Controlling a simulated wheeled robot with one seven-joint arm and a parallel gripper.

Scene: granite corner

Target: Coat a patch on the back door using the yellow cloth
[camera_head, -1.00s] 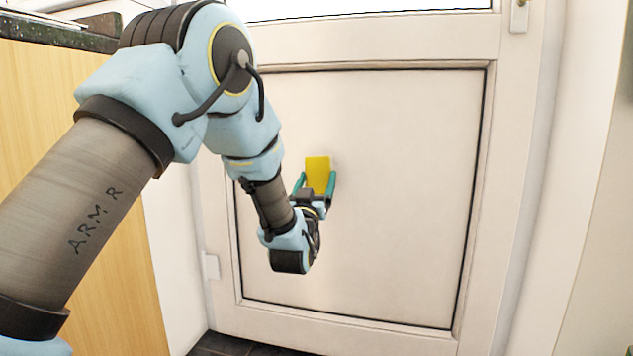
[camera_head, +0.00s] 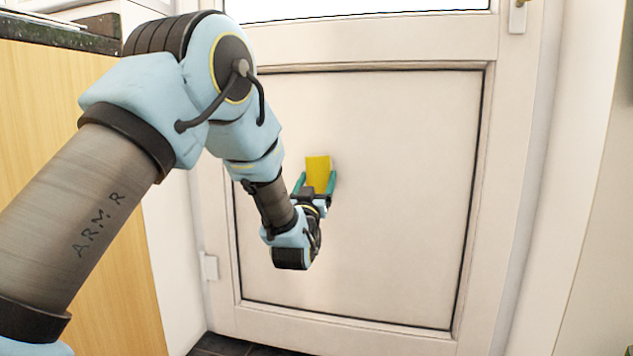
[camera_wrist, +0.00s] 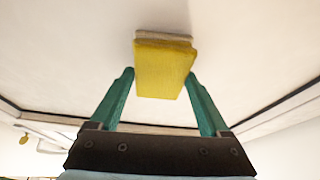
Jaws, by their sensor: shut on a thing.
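The back door (camera_head: 400,200) is off-white with a large framed lower panel; its surface also fills the wrist view (camera_wrist: 70,50). My gripper (camera_head: 318,186) is shut on the yellow cloth (camera_head: 318,170), a folded block between its two green fingers. In the wrist view my gripper (camera_wrist: 160,88) holds the yellow cloth (camera_wrist: 163,70) by its sides, and the cloth's far end has a pale edge toward the panel. The cloth is at or very close to the panel, left of its middle; I cannot tell whether it touches. No distinct coated patch shows.
A wooden cabinet (camera_head: 80,200) with a dark granite top (camera_head: 90,38) stands at the left. A door handle (camera_head: 517,15) is at the upper right. A hinge (camera_head: 209,267) is at the lower left. The panel right of my gripper is clear.

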